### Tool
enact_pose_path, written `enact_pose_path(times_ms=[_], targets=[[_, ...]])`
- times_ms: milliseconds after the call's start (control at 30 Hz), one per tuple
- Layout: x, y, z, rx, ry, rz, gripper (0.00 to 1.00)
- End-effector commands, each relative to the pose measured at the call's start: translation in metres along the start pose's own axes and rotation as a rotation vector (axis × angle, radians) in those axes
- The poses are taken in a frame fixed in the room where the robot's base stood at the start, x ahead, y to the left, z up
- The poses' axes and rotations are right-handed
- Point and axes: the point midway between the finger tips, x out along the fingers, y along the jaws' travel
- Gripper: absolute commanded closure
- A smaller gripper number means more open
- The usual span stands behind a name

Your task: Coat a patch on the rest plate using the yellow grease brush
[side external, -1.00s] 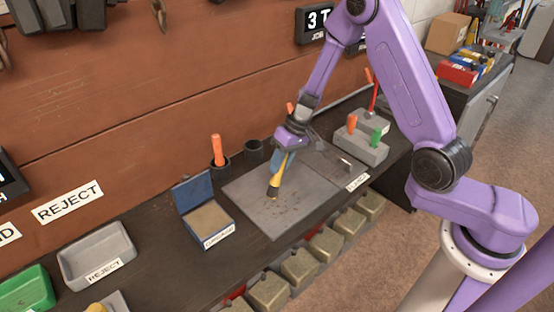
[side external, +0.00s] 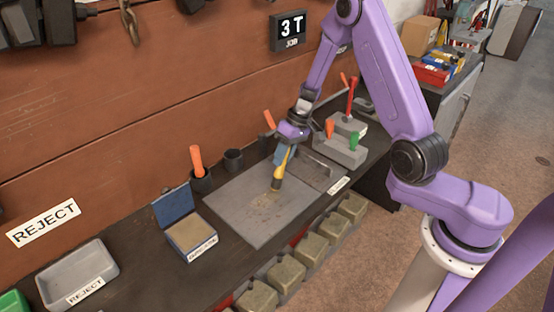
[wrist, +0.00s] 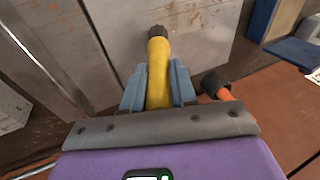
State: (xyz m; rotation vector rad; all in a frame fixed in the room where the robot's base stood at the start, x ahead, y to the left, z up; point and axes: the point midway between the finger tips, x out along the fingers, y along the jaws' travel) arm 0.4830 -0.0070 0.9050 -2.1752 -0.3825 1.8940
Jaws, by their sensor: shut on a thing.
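My gripper (side external: 284,153) is shut on the yellow grease brush (side external: 280,172), holding it tilted with its dark head down at the rest plate. In the wrist view the yellow brush (wrist: 158,72) sits between the blue fingers of my gripper (wrist: 158,85). The grey rest plate (side external: 240,205) lies flat on the bench. Brownish smears and specks show on it around and in front of the brush head. I cannot tell for sure whether the head touches the plate. The open blue grease box (side external: 190,232) stands left of the plate.
An orange-handled tool stands in a dark cup (side external: 201,181), with an empty-looking cup (side external: 234,160) beside it. A grey block (side external: 340,150) with orange and green handles stands right of the plate. A reject tray (side external: 75,275) is at lower left. Metal blocks (side external: 312,247) line the front edge.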

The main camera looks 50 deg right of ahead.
Motion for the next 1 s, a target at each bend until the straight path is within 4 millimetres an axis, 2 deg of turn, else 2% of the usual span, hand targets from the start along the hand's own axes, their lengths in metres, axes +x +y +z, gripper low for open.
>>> enact_pose_path(times_ms=[133,1000], targets=[[0.001,0.003,-0.012,-0.002,0.001,0.000,1.00],[0.028,-0.073,-0.010,-0.002,-0.002,-0.001,1.00]])
